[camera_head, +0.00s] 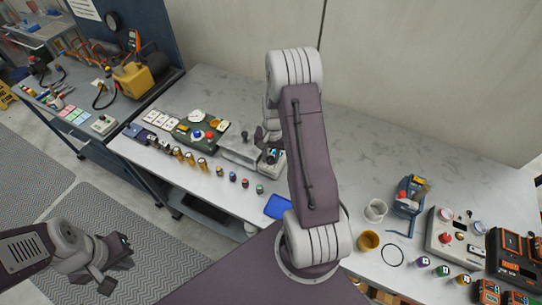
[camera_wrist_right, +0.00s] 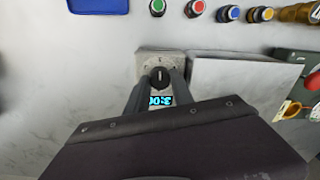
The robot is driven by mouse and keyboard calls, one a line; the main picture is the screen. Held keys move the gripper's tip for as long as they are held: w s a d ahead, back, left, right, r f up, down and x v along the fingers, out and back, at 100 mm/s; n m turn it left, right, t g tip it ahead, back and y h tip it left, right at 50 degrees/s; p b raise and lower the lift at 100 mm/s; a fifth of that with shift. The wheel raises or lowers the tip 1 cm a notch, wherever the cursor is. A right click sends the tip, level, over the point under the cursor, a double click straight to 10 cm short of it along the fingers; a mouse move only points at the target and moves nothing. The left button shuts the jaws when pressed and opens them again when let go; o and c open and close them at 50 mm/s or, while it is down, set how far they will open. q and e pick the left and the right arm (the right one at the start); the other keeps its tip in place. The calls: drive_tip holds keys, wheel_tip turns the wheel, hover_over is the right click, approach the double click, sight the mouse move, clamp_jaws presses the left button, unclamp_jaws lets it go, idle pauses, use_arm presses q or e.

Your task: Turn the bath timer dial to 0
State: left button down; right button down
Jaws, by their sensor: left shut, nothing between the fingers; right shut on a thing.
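The bath timer is a small pale box (camera_wrist_right: 146,65) with a black round dial (camera_wrist_right: 160,77) that has a white pointer line. In the right wrist view, my right gripper (camera_wrist_right: 159,82) has a finger on each side of the dial and is shut on it. A lit blue display (camera_wrist_right: 160,101) lies between the fingers; it seems to read 3:00, its end partly covered. In the head view the timer (camera_head: 269,162) sits at the bench's front, partly behind my right arm. My left gripper (camera_head: 117,266) is shut and empty, low at the left, away from the bench.
A light box (camera_wrist_right: 230,85) stands right beside the timer. Coloured buttons (camera_head: 245,183) and a blue tray (camera_head: 279,207) lie along the bench's front edge. A green panel with knobs (camera_head: 187,136) is left of the timer. Cups (camera_head: 369,241) and devices (camera_head: 457,237) stand at the right.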

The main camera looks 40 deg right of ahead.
drive_tip(key=n, duration=0.4)
drive_tip(key=shift+w, duration=0.1)
drive_tip(key=n, duration=0.4)
drive_tip(key=shift+n+b, duration=0.3)
drive_tip(key=shift+b, duration=0.1)
drive_tip(key=n, duration=0.4)
drive_tip(key=shift+w+r+n, duration=0.1)
drive_tip(key=shift+n, duration=0.2)
drive_tip(key=n, duration=0.4)
drive_tip(key=shift+a, duration=0.1)
drive_tip(key=n, duration=0.4)
drive_tip(key=shift+g, duration=0.3)
drive_tip(key=n, duration=0.4)
drive_tip(key=shift+a+r+n+p, duration=0.1)
drive_tip(key=shift+n+p, duration=0.2)
drive_tip(key=n+p, duration=0.1)
drive_tip(key=n, duration=0.3)
drive_tip(key=shift+n+p, duration=0.5)
drive_tip(key=shift+n, duration=1.7)
